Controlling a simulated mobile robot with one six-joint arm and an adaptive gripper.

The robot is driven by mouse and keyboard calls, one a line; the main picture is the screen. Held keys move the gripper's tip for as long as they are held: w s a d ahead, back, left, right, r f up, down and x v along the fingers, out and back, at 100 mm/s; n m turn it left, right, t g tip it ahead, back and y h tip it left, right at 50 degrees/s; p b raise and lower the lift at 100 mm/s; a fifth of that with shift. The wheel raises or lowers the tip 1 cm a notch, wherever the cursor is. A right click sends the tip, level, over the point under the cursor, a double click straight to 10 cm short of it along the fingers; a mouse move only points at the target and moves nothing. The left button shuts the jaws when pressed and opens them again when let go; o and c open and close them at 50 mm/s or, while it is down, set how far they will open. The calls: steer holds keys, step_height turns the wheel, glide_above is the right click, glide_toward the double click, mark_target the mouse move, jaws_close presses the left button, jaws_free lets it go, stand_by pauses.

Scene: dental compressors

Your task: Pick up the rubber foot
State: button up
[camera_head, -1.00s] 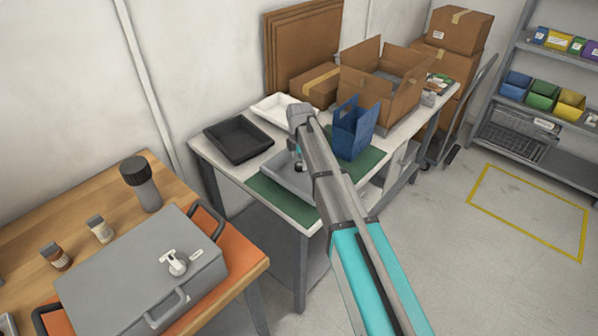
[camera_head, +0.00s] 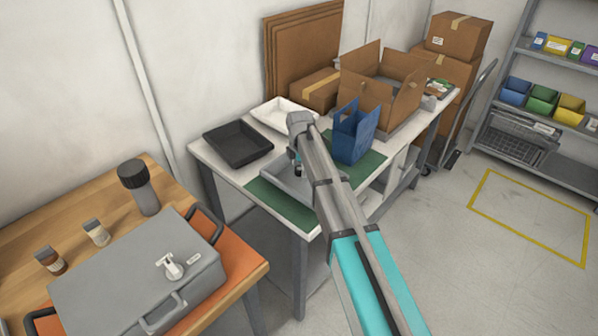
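My arm reaches over the white-topped bench, and its end (camera_head: 297,165) points down over a shallow grey tray (camera_head: 277,186) on a green mat (camera_head: 285,207). Only a small dark part of my gripper shows beside the arm link. Its fingers are too small and too covered to tell whether they are open or shut. I cannot make out the rubber foot. The inside of the grey tray is partly hidden behind my arm.
A black tray (camera_head: 238,144) and a white tray (camera_head: 284,112) lie behind the grey tray. A blue holder (camera_head: 354,135) stands close on the right, before an open cardboard box (camera_head: 383,85). A wooden table (camera_head: 110,205) with a grey case (camera_head: 140,275) is front left.

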steer(key=c, duration=0.8)
steer(key=shift+o, duration=0.2)
steer(key=shift+r, duration=0.15)
step_height(320, 180, up, 2)
steer(key=shift+r+p, duration=0.1)
steer(key=shift+p, duration=1.1)
steer(key=s+d+r+p, duration=0.3)
steer(key=s+r+p, duration=0.7)
steer(key=s, duration=0.3)
steer(key=shift+s+r+p, duration=0.25)
steer(key=shift+s+p, duration=0.05)
steer(key=shift+s, duration=0.05)
